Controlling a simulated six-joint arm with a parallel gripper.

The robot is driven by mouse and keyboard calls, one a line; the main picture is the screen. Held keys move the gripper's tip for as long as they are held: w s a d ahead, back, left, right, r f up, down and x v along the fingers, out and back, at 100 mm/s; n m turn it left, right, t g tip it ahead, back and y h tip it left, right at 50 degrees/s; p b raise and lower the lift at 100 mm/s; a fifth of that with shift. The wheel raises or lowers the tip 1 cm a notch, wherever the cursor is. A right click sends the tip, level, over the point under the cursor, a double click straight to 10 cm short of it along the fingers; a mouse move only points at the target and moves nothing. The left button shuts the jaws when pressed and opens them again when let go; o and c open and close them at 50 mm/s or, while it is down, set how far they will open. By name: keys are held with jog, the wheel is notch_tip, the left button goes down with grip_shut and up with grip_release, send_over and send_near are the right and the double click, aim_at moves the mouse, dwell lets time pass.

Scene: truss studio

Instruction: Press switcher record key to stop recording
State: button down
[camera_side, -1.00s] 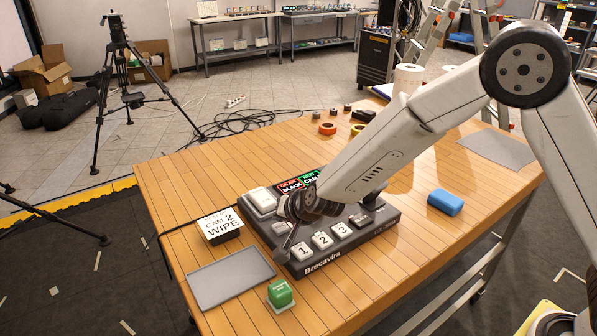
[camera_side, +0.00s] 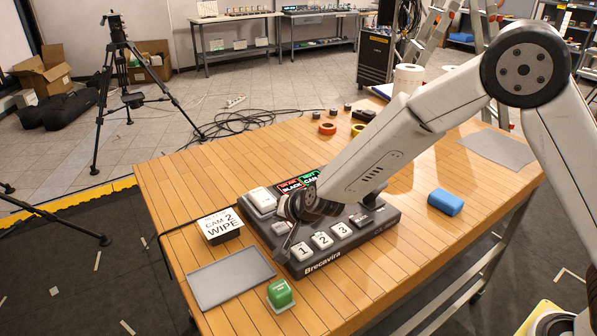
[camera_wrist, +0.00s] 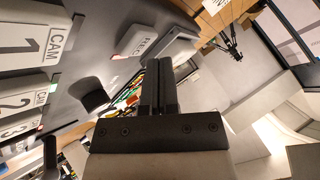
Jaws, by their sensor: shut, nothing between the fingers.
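The dark grey switcher (camera_side: 335,262) lies on the wooden table, with white keys 1, 2 and 3 along its front. The record key, marked REC, shows in the wrist view (camera_wrist: 138,38), close to my shut fingertips (camera_wrist: 158,70). In the side view my gripper (camera_side: 291,240) points down over the left part of the switcher and partly hides the keys there. I cannot tell whether the fingers touch the record key. A small display (camera_side: 297,183) with red and green fields stands at the switcher's back, partly hidden by my arm.
A CAM 2 WIPE sign (camera_side: 220,226), a grey mat (camera_side: 229,277) and a green block-like button (camera_side: 280,294) lie left and in front of the switcher. A blue block (camera_side: 445,202) lies to its right. The table's right side is mostly clear.

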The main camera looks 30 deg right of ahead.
aim_at(283, 228)
jog(key=shift+f, duration=0.9)
dwell(1.3)
jog(key=shift+r, duration=0.85)
jog(key=shift+r, duration=0.1)
jog(key=shift+r, duration=2.45)
jog(key=shift+d, duration=0.1)
